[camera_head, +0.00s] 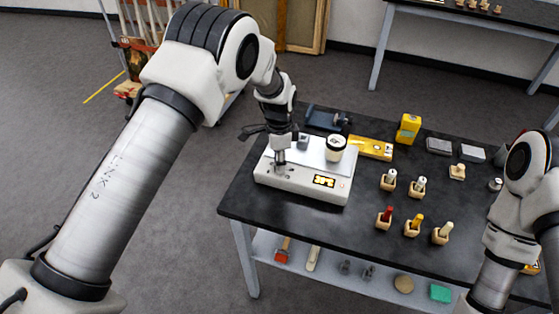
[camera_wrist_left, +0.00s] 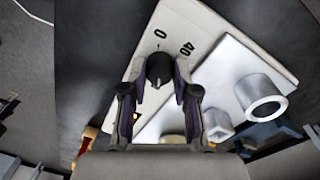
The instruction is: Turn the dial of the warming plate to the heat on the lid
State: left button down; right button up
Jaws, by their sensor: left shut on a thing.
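The warming plate (camera_head: 300,190), a white box with a pale metal top and a lit orange display (camera_head: 324,181), stands at the table's left end. My left gripper (camera_head: 279,158) points down at its front left corner. In the left wrist view, the gripper's fingers (camera_wrist_left: 160,85) are shut on the black dial (camera_wrist_left: 158,68). The marks 0 and 40 show on the panel beyond it; the dial's top end appears to face the 0. A white jar with a pale lid (camera_head: 336,142) stands on the plate; the lid's writing is too small to read. My right gripper is out of view.
A small grey block (camera_head: 303,142) sits on the plate near my gripper. A yellow device (camera_head: 371,147) and a yellow box (camera_head: 408,128) lie behind. Several bottles in wooden holders (camera_head: 412,224) stand to the right. The table's front left is clear.

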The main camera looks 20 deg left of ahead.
pick_arm(q)
jog(key=shift+s+f, duration=0.2)
dwell(0.4)
jog(key=c, duration=0.9)
grip_release()
jog(key=shift+w, duration=0.1)
jog(key=shift+o, duration=0.2)
jog(key=shift+r, duration=0.1)
notch_tip(320, 180, up, 12)
jog(key=shift+w, duration=0.45)
jog(key=shift+a, duration=0.1)
